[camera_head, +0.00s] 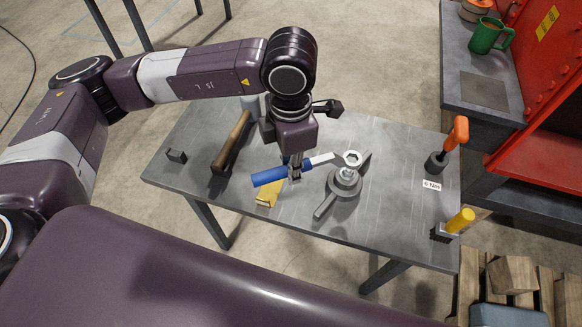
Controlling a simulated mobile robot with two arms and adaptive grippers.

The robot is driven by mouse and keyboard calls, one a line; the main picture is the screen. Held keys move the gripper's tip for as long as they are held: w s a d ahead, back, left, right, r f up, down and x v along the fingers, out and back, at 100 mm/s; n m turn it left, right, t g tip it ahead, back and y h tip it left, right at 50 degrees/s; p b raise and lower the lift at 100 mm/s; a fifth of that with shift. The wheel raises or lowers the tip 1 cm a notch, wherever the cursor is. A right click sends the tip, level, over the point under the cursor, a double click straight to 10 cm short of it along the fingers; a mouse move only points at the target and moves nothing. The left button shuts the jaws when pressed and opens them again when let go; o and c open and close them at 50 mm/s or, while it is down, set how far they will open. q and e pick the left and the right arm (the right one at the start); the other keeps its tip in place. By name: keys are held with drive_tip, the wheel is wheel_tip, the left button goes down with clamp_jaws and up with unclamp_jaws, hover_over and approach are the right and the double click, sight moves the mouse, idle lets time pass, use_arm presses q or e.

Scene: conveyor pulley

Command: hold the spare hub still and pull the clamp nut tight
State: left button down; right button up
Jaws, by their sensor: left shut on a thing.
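The spare hub (345,186) is a grey round part on the metal table, right of the middle, with bar-like arms sticking out on opposite sides. The clamp nut seems to be at its top centre, too small to make out clearly. My left gripper (295,172) points down and is shut on a blue-handled wrench (268,176). The wrench lies sideways in the fingers, its handle to the left. Its bright ring end (353,158) is to the right, at the upper edge of the hub in the picture. I cannot tell whether the ring is around the nut. My right gripper is out of view.
On the table (390,215), a wooden-handled hammer (232,143) and a small dark block (176,156) lie left, a yellow object (268,196) below the wrench. An orange-handled tool (455,143) and yellow-handled brush (457,222) stand at the right edge. A green mug (487,36) sits on another bench.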

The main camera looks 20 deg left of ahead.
use_arm(q)
drive_tip(key=shift+r+p, duration=1.15)
drive_tip(key=shift+r, duration=1.5)
drive_tip(key=m, duration=0.2)
drive_tip(key=a+m, duration=0.1)
drive_tip(key=m, duration=0.1)
drive_tip(key=shift+s+a+r, duration=0.1)
drive_tip(key=shift+a, duration=0.1)
drive_tip(key=m, duration=0.1)
drive_tip(key=a+m, duration=0.1)
drive_tip(key=m, duration=0.1)
drive_tip(key=shift+s+r, duration=0.15)
drive_tip(key=shift+s, duration=0.05)
drive_tip(key=a+m, duration=0.1)
drive_tip(key=m, duration=0.5)
drive_tip(key=s+a+m, duration=0.1)
drive_tip(key=a+m, duration=0.1)
drive_tip(key=m, duration=0.4)
drive_tip(key=s+a+r+m, duration=0.1)
drive_tip(key=a+m, duration=0.1)
drive_tip(key=m, duration=0.4)
drive_tip(key=shift+s+r+m, duration=0.1)
drive_tip(key=shift+s+m, duration=0.15)
drive_tip(key=shift+m, duration=0.05)
